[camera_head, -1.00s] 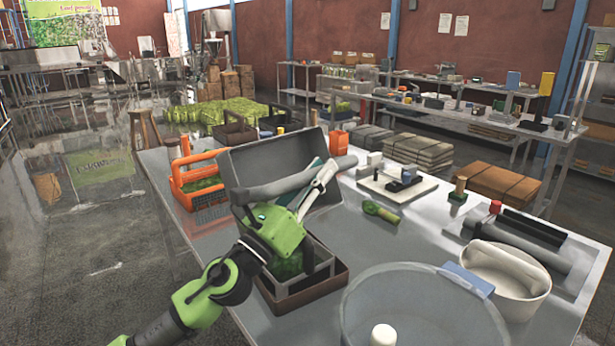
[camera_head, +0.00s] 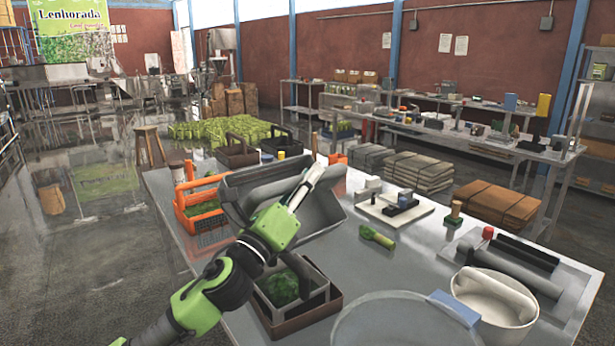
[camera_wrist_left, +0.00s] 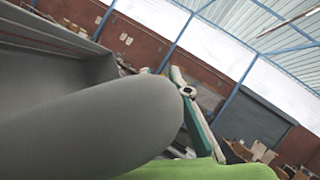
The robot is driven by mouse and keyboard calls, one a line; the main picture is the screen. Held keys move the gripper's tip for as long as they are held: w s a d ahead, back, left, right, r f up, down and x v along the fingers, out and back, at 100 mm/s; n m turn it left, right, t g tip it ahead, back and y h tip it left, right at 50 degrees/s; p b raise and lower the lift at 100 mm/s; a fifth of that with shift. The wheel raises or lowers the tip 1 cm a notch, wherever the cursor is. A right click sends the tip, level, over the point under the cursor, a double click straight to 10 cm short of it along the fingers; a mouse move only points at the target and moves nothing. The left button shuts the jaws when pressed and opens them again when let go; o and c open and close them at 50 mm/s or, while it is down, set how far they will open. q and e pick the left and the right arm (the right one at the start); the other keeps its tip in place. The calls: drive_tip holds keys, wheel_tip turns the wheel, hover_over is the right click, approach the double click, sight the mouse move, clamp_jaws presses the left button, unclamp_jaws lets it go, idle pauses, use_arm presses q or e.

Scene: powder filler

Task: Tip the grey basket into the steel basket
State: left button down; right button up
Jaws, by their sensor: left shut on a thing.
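The grey basket (camera_head: 325,208) hangs tilted above the table in the head view. My left gripper (camera_head: 308,186) is shut on its thick grey handle (camera_head: 262,194), which also fills the front of the left wrist view (camera_wrist_left: 90,135). The visible part of its inside looks bare; the rest is hidden by the handle and gripper. Below and nearer, a steel basket (camera_head: 318,291) stands in a brown tray (camera_head: 308,318) with a green leafy heap (camera_head: 281,288) inside. My left arm covers part of its left side. My right gripper is not in view.
An orange basket (camera_head: 207,181) with green contents stands close left of the grey basket. A large clear round tub (camera_head: 405,325) and a white pot (camera_head: 495,297) are at the front right. A green scoop (camera_head: 377,237) lies on open table.

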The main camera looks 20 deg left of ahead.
use_arm(q)
drive_tip(key=w+a+r+n+g+y+p, duration=0.2)
drive_tip(key=w+a+r+n+y+p, duration=0.2)
drive_tip(key=n+p, duration=0.6)
drive_tip(key=a+p, duration=0.2)
drive_tip(key=p, duration=0.2)
drive_tip(key=shift+r+g, duration=0.25)
drive_tip(key=shift+g, duration=0.05)
